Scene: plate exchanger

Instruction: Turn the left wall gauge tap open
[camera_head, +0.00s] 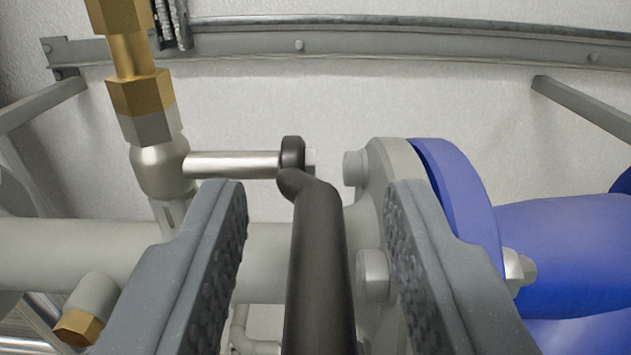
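The gauge tap (160,168) is a metal body with brass hex fittings above it, at the upper left. A steel stem (235,165) runs right from it to a black lever handle (320,260). The lever hangs from the stem end and runs down toward the camera. My gripper (318,205) is open, with one ridged grey finger on each side of the lever. Gaps show between the lever and both fingers, so neither appears to touch it. The lever's lower end is cut off by the picture's bottom edge.
A grey horizontal pipe (80,250) runs behind the left finger to a bolted flange (395,165) and a blue pipe part (565,250) at right. A brass-capped stub (85,315) sits lower left. A metal rail (400,45) crosses the pale wall (450,105).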

